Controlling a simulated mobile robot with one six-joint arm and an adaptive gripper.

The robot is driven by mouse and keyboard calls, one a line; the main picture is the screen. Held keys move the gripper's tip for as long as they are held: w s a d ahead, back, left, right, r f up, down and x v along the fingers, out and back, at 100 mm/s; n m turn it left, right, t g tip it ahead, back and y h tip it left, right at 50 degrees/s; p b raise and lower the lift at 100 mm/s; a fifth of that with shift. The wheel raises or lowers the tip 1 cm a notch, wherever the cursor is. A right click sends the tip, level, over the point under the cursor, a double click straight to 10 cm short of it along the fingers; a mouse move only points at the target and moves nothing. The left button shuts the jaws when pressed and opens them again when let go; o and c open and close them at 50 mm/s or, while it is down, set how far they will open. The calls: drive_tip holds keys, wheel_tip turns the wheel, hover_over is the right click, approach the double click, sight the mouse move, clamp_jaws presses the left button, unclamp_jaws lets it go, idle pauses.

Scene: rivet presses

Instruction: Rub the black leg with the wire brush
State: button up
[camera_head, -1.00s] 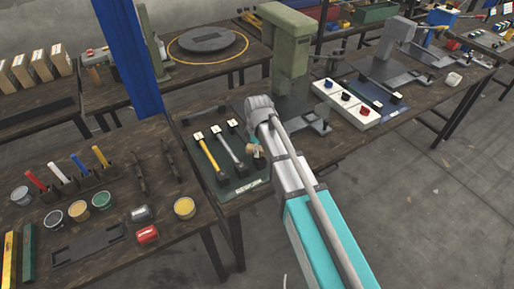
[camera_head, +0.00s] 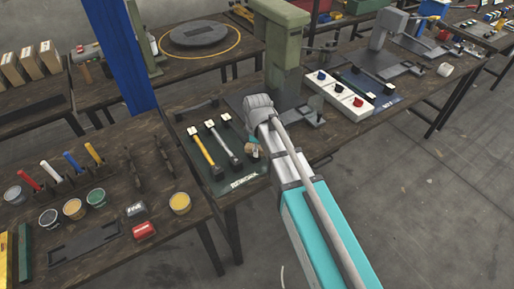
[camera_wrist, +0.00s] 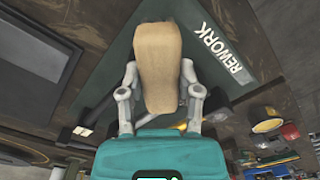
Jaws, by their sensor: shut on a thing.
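My gripper (camera_wrist: 159,78) is shut on the tan wooden handle of the wire brush (camera_wrist: 158,50). Its bristles cannot be made out. In the head view the brush (camera_head: 254,153) shows small beside my arm, over the right side of the dark green REWORK tray (camera_head: 221,189). The tray holds a yellow leg, a grey leg and the black leg (camera_head: 237,132), side by side, with black end blocks and pale tips. The black leg is rightmost, partly hidden by my gripper and arm. Whether the brush touches it cannot be told.
A green press (camera_head: 285,45) stands behind the tray, with a white button box (camera_head: 338,95) to its right. The left bench carries paint pots (camera_head: 74,208), coloured-handled tools and a red block (camera_head: 144,230). The floor at right is clear.

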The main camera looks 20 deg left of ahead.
drive_tip(key=shift+w+a, duration=0.1)
idle(0.3)
drive_tip(key=shift+w+a, duration=1.25)
drive_tip(key=shift+a, duration=0.2)
drive_tip(key=shift+r+p, duration=3.05)
drive_tip(key=shift+p, duration=0.1)
drive_tip(key=shift+r+p, duration=1.5)
drive_tip(key=shift+s+a, duration=0.1)
drive_tip(key=shift+a, duration=0.05)
